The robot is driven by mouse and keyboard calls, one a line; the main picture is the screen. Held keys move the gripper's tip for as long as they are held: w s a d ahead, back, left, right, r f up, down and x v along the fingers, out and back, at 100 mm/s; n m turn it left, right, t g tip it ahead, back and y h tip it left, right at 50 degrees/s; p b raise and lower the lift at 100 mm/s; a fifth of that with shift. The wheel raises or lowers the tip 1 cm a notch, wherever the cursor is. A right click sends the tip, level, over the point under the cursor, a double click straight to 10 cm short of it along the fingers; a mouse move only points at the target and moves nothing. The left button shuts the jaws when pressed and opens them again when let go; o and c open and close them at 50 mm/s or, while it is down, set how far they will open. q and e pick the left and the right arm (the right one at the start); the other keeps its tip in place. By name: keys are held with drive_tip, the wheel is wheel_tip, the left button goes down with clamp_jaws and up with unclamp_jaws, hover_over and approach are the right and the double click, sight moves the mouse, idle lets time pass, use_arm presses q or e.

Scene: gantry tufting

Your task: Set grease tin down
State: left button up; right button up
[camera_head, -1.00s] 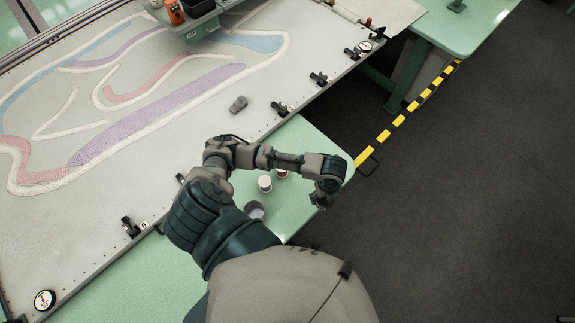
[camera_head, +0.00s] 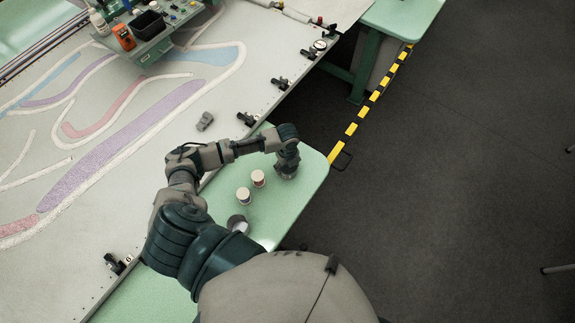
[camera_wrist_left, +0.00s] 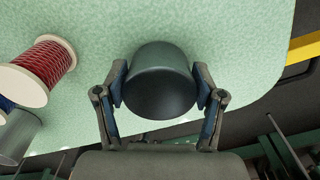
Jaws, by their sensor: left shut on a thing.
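The grease tin (camera_wrist_left: 160,97) is a dark grey-green cylinder with a darker round end, seen in the left wrist view over the pale green table top (camera_wrist_left: 215,30). My left gripper (camera_wrist_left: 160,80) is shut on it, one finger against each side. In the head view, my left gripper (camera_head: 287,171) is low over the right end of the green table (camera_head: 313,172). The arm mostly hides the tin there. I cannot tell whether the tin touches the table. My right gripper is not in view.
A red thread spool (camera_head: 258,178), another white-topped spool (camera_head: 243,195) and a grey cup (camera_head: 238,223) stand left of the gripper. The tufting frame (camera_head: 150,170) with edge clamps lies beyond. Table edges are close on the right; dark floor lies past them.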

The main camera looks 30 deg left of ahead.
use_arm(q)
drive_tip(key=shift+a, duration=0.1)
drive_tip(key=o, duration=1.4)
drive_tip(key=shift+a+f, duration=0.15)
drive_tip(key=shift+d+r, duration=0.2)
drive_tip(key=shift+r, duration=0.15)
wheel_tip(320, 180, up, 12)
drive_tip(key=shift+a+f, duration=0.1)
drive_tip(key=shift+f, duration=0.15)
